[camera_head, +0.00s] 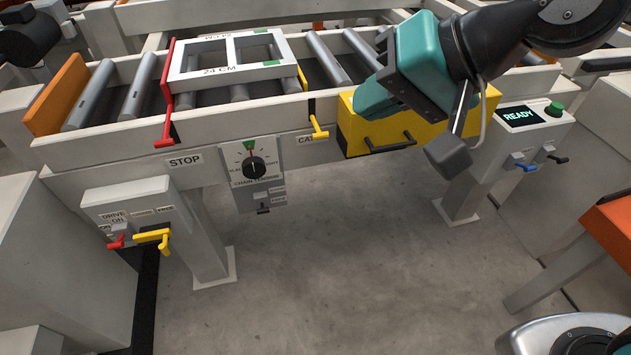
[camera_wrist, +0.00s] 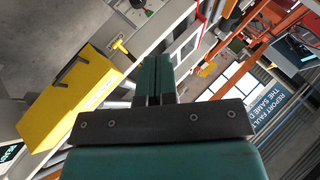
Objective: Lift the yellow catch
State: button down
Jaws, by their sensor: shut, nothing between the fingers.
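The yellow catch (camera_head: 319,127) hangs on the front rail of the roller conveyor, beside a partly hidden label starting "CAT". It stands at the right end of a white frame (camera_head: 232,58) marked "24 CM". A small yellow handle in the wrist view (camera_wrist: 121,46), left of my fingers, looks like the same catch. My gripper (camera_head: 368,102) is shut and empty, to the right of the catch and apart from it, in front of the rail by a yellow box. In the wrist view my fingers (camera_wrist: 154,78) are together.
The yellow box (camera_head: 350,140) with a black handle is close behind my gripper. A red stop lever (camera_head: 167,95) stands left of the frame. Below are a chain tension dial (camera_head: 254,167) and a drive box with a yellow handle (camera_head: 152,236). A READY panel (camera_head: 520,115) is right.

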jog(key=w+a+f+m+t+y+b, duration=0.35)
jog(key=w+f+m+b, duration=0.25)
jog(key=f+b, duration=0.45)
jog(key=w+a+f+m+t+y+b, duration=0.2)
jog(key=w+a+f+m+t+b, duration=0.45)
jog(key=b, duration=0.75)
jog(key=d+f+m+t+h+b, duration=0.2)
jog(key=f+m+t+b, duration=0.2)
jog(key=f+m+b, duration=0.3)
jog(key=w+d+f+m+t+h+b, duration=0.1)
jog(key=d+f+m+t+h+b, duration=0.1)
jog(key=f+m+b, duration=0.5)
jog(key=w+d+f+m+t+h+b, duration=0.1)
jog(key=d+f+m+t+h+b, duration=0.1)
jog(key=f+m+t+b, duration=0.3)
notch_tip(320, 180, down, 2)
jog(key=m+h+b, duration=0.1)
jog(key=m+b, duration=0.1)
jog(key=b, duration=0.2)
jog(key=shift+f+t+b, duration=0.15)
jog(key=shift+t+b, duration=0.15)
jog(key=shift+b, duration=0.1)
jog(key=shift+w, duration=0.15)
